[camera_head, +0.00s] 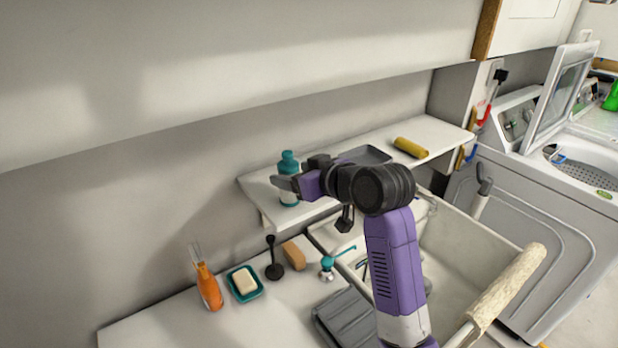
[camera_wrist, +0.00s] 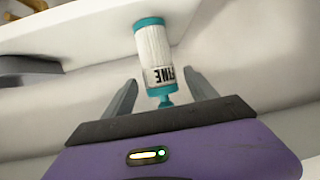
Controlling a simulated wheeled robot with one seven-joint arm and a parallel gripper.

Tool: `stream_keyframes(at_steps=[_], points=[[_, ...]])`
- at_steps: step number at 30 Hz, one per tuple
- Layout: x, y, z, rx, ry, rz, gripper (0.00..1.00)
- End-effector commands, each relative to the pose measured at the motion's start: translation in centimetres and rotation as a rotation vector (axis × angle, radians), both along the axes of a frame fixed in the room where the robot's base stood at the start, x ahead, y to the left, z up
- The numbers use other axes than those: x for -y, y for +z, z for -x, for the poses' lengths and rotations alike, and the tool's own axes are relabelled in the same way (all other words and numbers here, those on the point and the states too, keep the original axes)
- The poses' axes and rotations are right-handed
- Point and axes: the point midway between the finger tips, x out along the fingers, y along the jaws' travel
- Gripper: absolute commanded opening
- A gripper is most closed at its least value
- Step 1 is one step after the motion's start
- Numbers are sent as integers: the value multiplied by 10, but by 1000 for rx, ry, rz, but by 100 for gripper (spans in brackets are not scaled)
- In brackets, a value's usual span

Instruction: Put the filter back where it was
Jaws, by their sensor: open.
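The filter (camera_head: 289,158) looks like a teal and white cylinder with a teal cap. It stands upright at the left end of the white wall shelf (camera_head: 440,134). In the wrist view the filter (camera_wrist: 155,48) appears upside down, with dark "FINE" lettering and a narrow teal knob. My gripper (camera_head: 282,184) is at the filter and overlaps it in the head view. In the wrist view my gripper (camera_wrist: 160,77) is open, with one finger on each side of the filter's knob end. I see gaps between the fingers and the filter.
A grey tray (camera_head: 366,154) and a yellow roll (camera_head: 411,147) lie on the shelf to the right. Below are an orange bottle (camera_head: 208,287), a soap dish (camera_head: 245,283), a black plunger-like object (camera_head: 273,262) and the sink (camera_head: 455,250). A large white panel (camera_head: 250,60) overhangs the shelf.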

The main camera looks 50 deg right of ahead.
Motion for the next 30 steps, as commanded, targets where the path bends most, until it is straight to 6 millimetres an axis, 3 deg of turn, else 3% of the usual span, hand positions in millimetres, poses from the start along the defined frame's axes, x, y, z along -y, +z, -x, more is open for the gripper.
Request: stream_keyframes(at_steps=[3,9,20,25,30], points=[[-4,9,23,2,-2,1,66],[-10,21,49,2,0,0,66],[-12,24,59,-1,1,-1,66],[-25,1,61,-1,-2,-17,66],[-57,-50,74,7,-15,-42,66]])
